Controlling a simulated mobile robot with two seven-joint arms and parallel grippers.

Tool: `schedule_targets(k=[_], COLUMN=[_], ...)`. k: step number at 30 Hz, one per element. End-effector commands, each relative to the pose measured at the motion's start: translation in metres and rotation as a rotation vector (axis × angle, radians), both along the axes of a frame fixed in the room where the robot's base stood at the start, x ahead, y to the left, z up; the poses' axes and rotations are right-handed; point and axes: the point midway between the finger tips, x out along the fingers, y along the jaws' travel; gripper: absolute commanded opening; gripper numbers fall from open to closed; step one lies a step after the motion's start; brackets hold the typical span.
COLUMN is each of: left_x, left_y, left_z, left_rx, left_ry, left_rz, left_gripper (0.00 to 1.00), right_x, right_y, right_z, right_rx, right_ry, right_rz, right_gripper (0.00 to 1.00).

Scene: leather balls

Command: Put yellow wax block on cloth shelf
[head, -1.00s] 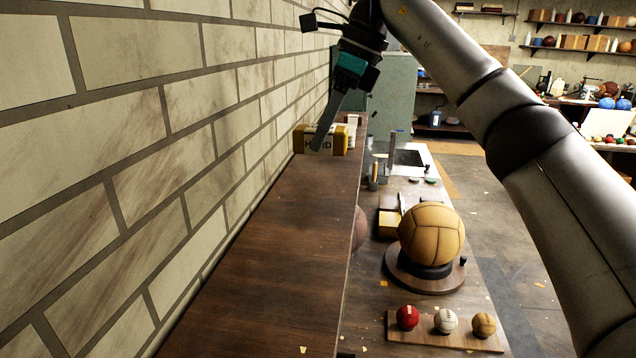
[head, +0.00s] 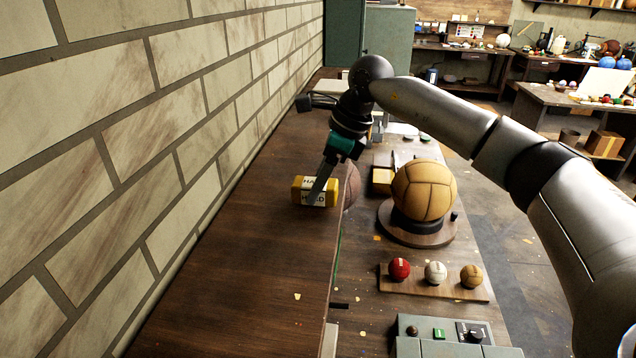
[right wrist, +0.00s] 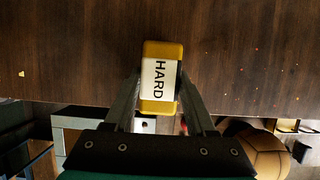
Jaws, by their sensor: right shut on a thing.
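The yellow wax block (head: 330,191) has a white label reading HARD. It is between the fingers of my right gripper (head: 316,197), which is shut on it near the right edge of the dark wooden shelf (head: 235,265) along the brick wall. The right wrist view shows the block (right wrist: 148,48) between both fingers of the gripper (right wrist: 160,82), with the shelf's brown surface behind it. I cannot tell whether the block touches the shelf. No cloth shows on the shelf. My left gripper is not in view.
The shelf's near part is bare except for small scraps. Below its right edge, a lower bench holds a large tan ball (head: 424,190) on a round stand and a board (head: 432,285) with three small balls. A grey-green control box (head: 455,340) stands at the front.

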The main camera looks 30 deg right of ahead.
Motion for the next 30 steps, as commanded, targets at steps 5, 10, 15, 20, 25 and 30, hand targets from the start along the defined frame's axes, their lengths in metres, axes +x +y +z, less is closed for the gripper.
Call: schedule_targets(k=[5, 10, 15, 20, 25, 30], left_x=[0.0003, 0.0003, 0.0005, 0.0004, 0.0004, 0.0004], left_y=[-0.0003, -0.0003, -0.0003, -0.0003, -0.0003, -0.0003], left_z=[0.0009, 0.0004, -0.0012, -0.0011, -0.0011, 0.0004], left_rx=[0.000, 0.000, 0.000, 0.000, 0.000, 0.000], left_ry=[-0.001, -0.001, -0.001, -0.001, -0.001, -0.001], left_rz=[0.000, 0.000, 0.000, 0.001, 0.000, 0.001], left_gripper=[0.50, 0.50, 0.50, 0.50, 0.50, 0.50], right_x=[0.0004, 0.0004, 0.0002, 0.0002, 0.0002, 0.0003], right_y=[0.0000, 0.0000, -0.0001, 0.0000, 0.0000, 0.0000], right_z=[-0.0055, -0.0058, -0.0090, -0.0086, -0.0085, -0.0062], right_rx=[0.001, 0.000, 0.000, 0.000, 0.000, 0.000], right_ry=[-0.004, -0.003, -0.002, -0.002, -0.002, -0.002], right_rz=[0.000, 0.000, 0.001, 0.001, 0.001, 0.001], right_gripper=[0.00, 0.00, 0.63, 0.81, 0.86, 0.86])
